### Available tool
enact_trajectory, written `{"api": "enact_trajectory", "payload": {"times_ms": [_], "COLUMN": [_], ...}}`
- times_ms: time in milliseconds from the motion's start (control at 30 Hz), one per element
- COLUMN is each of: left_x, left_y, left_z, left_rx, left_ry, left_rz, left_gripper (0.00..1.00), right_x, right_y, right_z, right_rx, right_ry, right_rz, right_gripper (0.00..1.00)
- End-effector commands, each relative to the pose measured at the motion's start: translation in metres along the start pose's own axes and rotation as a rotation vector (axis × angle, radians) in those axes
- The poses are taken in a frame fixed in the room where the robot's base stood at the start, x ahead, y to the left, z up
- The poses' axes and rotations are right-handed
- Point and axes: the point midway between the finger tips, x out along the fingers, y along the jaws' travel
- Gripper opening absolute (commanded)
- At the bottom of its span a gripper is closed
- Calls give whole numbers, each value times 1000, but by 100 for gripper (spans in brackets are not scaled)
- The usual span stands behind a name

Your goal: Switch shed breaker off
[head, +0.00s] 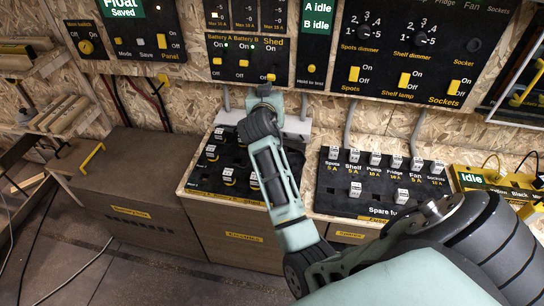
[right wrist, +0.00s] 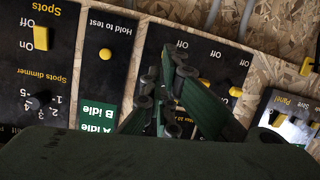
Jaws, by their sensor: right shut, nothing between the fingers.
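The shed breaker (head: 271,77) is a small yellow lever at the right end of a black panel (head: 228,80), under a yellow "Shed" label in the head view. It sits lower than the two neighbouring battery levers, towards the bottom of its slot. My right gripper (head: 264,92) is shut and empty, with its fingertips just below the shed lever; I cannot tell whether they touch it. In the right wrist view, which is upside down, the gripper (right wrist: 172,62) reaches across the panel and hides the shed lever. My left gripper is not in view.
Battery A (head: 217,61) and Battery B (head: 243,63) levers sit close to the left. The round yellow hold-to-test button (head: 311,68) is close to the right. A sloped fuse board (head: 375,185) and a grey conduit box lie below.

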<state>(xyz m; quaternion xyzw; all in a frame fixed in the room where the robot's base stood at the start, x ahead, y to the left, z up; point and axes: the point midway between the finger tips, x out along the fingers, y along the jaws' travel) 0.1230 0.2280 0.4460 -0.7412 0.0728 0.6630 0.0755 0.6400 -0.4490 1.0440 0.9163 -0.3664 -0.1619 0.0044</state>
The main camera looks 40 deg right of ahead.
Motion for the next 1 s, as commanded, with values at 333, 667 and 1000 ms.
{"api": "enact_trajectory", "payload": {"times_ms": [333, 667, 1000], "left_x": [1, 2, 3], "left_y": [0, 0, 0], "left_z": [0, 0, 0], "left_rx": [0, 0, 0], "left_ry": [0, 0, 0], "left_rz": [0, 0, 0], "left_gripper": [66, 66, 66], "right_x": [-26, -58, -92], "right_y": [-1, -2, -3], "right_z": [66, 124, 175], "right_rx": [-89, -173, -249], "right_ry": [-111, -219, -319], "right_rz": [-66, -141, -221], "right_gripper": [0, 0, 0]}}
